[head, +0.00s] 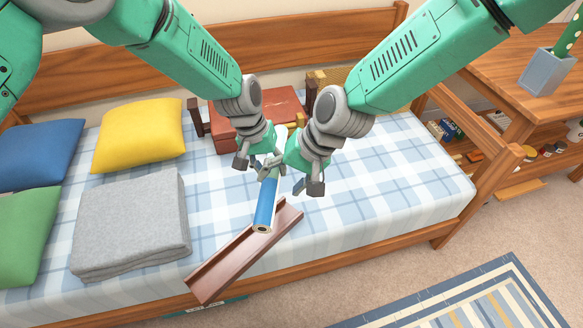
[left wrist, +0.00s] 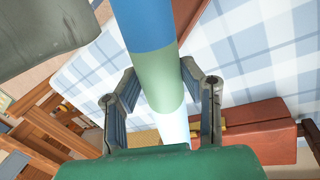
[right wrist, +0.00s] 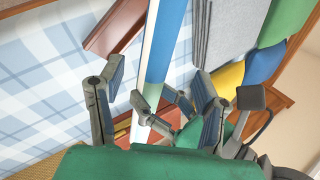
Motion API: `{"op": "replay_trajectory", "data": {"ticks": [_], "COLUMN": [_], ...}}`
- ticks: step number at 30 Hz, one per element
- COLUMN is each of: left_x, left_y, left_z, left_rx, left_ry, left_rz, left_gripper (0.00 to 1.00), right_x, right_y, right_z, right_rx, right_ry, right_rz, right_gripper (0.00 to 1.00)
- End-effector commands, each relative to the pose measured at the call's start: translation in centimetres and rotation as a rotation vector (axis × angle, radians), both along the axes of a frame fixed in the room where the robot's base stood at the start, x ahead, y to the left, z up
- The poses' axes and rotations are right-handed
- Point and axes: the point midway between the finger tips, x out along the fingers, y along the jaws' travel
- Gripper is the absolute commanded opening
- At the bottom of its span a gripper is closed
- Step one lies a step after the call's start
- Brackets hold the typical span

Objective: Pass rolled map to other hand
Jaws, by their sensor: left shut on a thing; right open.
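The rolled map (head: 266,207) is a slim tube with blue, green and pale sections. Its blue end points toward the front of the bed in the head view. My left gripper (head: 258,165) is shut on it; the left wrist view shows the tube (left wrist: 158,65) running between its fingers (left wrist: 165,105). My right gripper (head: 304,187) is open, close beside the left one. In the right wrist view the tube (right wrist: 160,50) appears between the open right fingers (right wrist: 160,92), with the left fingers just beyond. I cannot tell whether the right fingers touch it.
A reddish-brown trough (head: 228,265) lies across the bed's front edge, below the map. A red case (head: 280,106) stands behind the grippers. A folded grey blanket (head: 130,225) and a yellow pillow (head: 138,135) lie left. The checked bed (head: 400,185) is clear at right.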

Motion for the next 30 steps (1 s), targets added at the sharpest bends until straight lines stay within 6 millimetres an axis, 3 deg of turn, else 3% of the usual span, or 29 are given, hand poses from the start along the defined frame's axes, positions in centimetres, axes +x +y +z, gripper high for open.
{"op": "replay_trajectory", "data": {"ticks": [3, 9, 23, 24, 29, 30], "left_x": [0.0, 0.0, 0.0, 0.0, 0.0, 0.0], "left_y": [0.0, 0.0, 0.0, 0.0, 0.0, 0.0], "left_z": [0.0, 0.1, 0.1, 0.1, 0.0, 0.1], "left_rx": [0.0, 0.0, 0.0, 0.0, 0.0, -0.001], "left_ry": [-0.001, -0.001, -0.001, -0.001, -0.001, -0.001], "left_rz": [0.0, 0.0, 0.0, 0.0, 0.0, 0.0], "left_gripper": [0.04, 0.04, 0.04, 0.04, 0.04, 0.04], "right_x": [0.0, 0.2, 0.3, 0.3, 0.3, 0.3], "right_y": [1.2, 2.6, 3.3, 3.3, 3.3, 3.3], "right_z": [-2.2, -4.8, -6.0, -6.0, -6.0, -5.9], "right_rx": [-0.001, -0.001, -0.001, -0.001, 0.0, 0.0], "right_ry": [0.002, 0.0, -0.002, -0.002, -0.002, -0.002], "right_rz": [0.001, 0.001, 0.0, 0.0, 0.0, 0.0], "right_gripper": [0.59, 0.59, 0.59, 0.56, 0.01, 0.01]}}
